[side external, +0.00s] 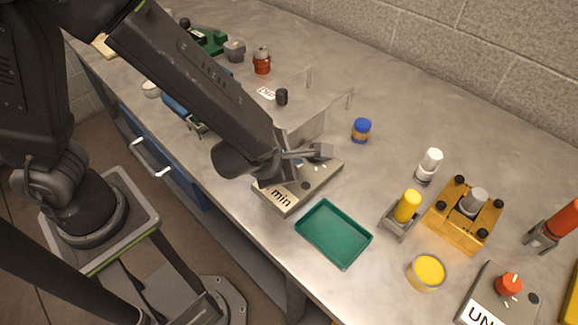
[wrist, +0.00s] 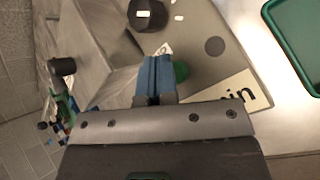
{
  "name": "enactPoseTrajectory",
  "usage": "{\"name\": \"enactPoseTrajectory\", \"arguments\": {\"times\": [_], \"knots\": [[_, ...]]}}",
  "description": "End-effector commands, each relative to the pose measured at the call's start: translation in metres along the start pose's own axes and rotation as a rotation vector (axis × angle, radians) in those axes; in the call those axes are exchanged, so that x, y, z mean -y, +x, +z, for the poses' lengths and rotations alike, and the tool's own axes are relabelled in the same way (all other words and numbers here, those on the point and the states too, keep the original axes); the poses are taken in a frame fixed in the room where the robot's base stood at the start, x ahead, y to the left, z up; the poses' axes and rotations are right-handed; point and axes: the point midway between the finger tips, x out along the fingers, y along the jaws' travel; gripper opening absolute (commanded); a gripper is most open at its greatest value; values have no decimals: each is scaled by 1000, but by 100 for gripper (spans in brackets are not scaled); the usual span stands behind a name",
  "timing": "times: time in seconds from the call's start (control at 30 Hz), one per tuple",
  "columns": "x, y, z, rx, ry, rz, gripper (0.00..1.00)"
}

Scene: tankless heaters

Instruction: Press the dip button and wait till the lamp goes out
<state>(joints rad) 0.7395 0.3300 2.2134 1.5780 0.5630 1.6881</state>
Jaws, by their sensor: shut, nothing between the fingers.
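A grey control box with a label ending in "min" (side external: 291,190) stands on the bench below my gripper. In the wrist view its top (wrist: 205,25) carries a black knob (wrist: 148,14) with white marks, a dull grey disc (wrist: 214,46) and a round green button (wrist: 182,71). My gripper (wrist: 155,78) is shut and empty. Its blue fingertips cover part of the green button's left side; I cannot tell whether they touch it. In the side view the gripper's body hides the button. No lit lamp is visible.
A green tray (side external: 334,260) lies in front of the box. Clear panels on wire posts (side external: 350,98) stand behind it. A blue-lidded jar (side external: 361,129), a yellow block (side external: 440,222) and several bottles are to the right. Bare bench lies between the jar and the tray.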

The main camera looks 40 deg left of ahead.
Motion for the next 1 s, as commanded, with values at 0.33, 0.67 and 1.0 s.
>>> {"name": "enactPoseTrajectory", "arguments": {"times": [0.33, 0.67, 1.0], "knots": [[1, 1, -1, 0, 1, 0, 0], [3, 4, -3, -1, 0, 0, 0], [5, 6, -5, 0, 1, 0, 0]]}}
